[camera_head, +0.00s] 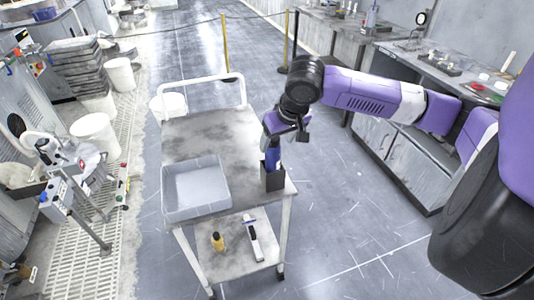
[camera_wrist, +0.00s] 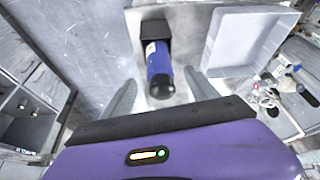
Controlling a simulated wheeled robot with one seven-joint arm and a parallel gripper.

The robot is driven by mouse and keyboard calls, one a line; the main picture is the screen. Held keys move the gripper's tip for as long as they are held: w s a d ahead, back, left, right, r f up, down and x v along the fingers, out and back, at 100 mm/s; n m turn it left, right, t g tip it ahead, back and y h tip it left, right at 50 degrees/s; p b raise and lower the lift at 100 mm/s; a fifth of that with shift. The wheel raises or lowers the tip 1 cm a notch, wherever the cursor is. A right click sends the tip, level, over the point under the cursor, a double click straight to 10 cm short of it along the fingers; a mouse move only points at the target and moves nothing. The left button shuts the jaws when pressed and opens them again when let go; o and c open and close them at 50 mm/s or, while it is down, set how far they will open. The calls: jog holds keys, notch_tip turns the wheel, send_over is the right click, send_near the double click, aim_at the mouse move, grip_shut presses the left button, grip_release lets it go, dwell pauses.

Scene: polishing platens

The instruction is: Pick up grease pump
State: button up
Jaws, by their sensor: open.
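The likely grease pump is a blue cylinder with a dark rounded end (camera_wrist: 160,66). It stands in a black square holder (camera_head: 272,178) at the cart's right front corner, and its blue body (camera_head: 273,158) shows above the holder. In the wrist view the holder (camera_wrist: 155,29) is beyond the cylinder. My gripper (camera_wrist: 160,80) is open, with one grey finger on each side of the dark end and gaps between. In the head view my gripper (camera_head: 286,130) is just above the cylinder, which it partly hides. I cannot tell whether the fingertips are level with the cylinder.
A grey tray (camera_head: 197,210) is left of the holder on the cart (camera_head: 215,130). The lower shelf holds a yellow bottle (camera_head: 217,241) and a white-and-dark tool (camera_head: 253,240). A workbench (camera_head: 400,150) is at right. Machines and buckets line the left. The middle floor is open.

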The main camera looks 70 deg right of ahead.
aim_at(271, 151)
jog(key=shift+w+d+f, duration=0.35)
jog(key=shift+w+d, duration=0.05)
jog(key=shift+p+x, duration=0.9)
jog(key=shift+x, duration=2.7)
grip_shut()
